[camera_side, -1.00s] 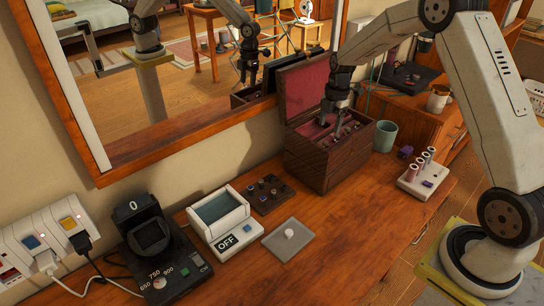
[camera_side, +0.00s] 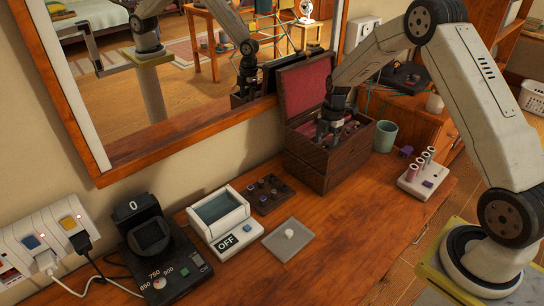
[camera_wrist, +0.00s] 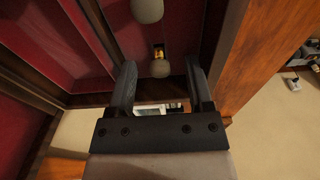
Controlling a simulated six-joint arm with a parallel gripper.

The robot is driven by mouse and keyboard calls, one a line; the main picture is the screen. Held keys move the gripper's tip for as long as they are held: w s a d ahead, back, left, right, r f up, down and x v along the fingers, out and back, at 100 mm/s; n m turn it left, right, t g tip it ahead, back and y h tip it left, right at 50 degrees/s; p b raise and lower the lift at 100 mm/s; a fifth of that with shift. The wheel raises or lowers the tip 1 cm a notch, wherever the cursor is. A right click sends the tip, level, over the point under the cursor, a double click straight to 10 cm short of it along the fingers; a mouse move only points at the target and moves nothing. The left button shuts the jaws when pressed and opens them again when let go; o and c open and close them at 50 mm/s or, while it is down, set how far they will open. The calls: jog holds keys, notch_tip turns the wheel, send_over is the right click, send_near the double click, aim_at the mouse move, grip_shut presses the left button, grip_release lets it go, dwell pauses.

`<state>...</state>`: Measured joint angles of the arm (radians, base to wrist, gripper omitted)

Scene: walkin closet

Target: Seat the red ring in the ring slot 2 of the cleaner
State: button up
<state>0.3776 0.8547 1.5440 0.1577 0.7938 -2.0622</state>
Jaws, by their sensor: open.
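My gripper (camera_side: 326,136) is inside the open wooden box (camera_side: 318,172), low over its red-lined inside. In the wrist view its two fingers (camera_wrist: 161,66) are spread apart. The red ring cannot be made out. The white cleaner (camera_side: 236,243) with a teal basin and an OFF display stands on the wooden top, left of the box. Its ring slots cannot be told apart.
A dark board with small pieces (camera_side: 267,194) and a grey plate with a white knob (camera_side: 289,239) lie by the cleaner. A black device (camera_side: 165,262) stands left. A teal cup (camera_side: 385,136) and a white stand with upright tubes (camera_side: 421,181) are right of the box. A mirror (camera_side: 215,85) stands behind.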

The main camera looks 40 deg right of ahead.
aim_at(325, 143)
grip_shut()
jog(key=shift+r, duration=2.35)
dwell(0.4)
